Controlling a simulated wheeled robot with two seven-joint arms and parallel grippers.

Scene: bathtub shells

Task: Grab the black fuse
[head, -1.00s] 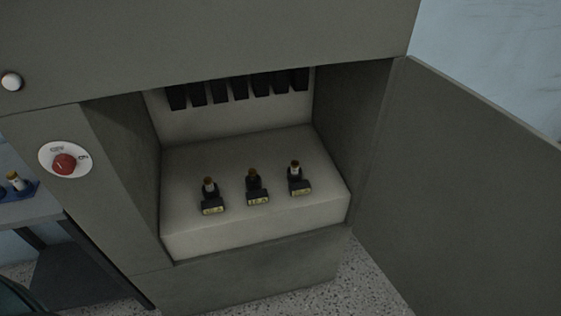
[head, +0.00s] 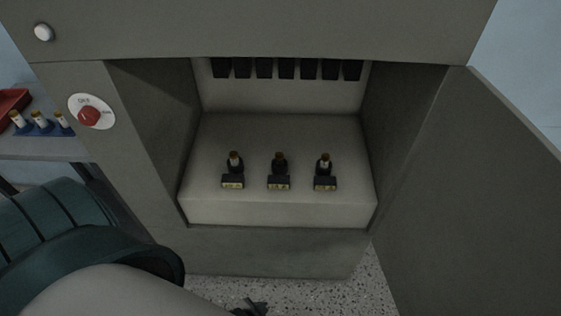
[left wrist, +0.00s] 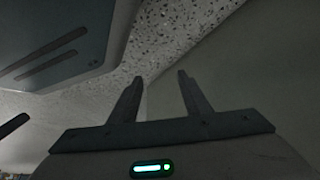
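The black fuse (head: 280,161) stands upright in the middle holder on a pale block inside the open cabinet. A fuse with a white body (head: 235,162) stands in the left holder, and another white-bodied fuse (head: 324,164) in the right holder. Each holder has a yellow label in front. My left arm comes in at the lower left of the head view, and the dark tip of its gripper just shows at the bottom edge, below the cabinet. In the left wrist view my left gripper (left wrist: 157,92) has its fingers apart with nothing between them. My right gripper is not in view.
The cabinet door (head: 480,190) stands open on the right. A row of black slots (head: 285,69) hangs at the back above the block. A red knob (head: 89,117) is on the cabinet's left front. A side table on the left holds more fuses in a blue rack (head: 42,128).

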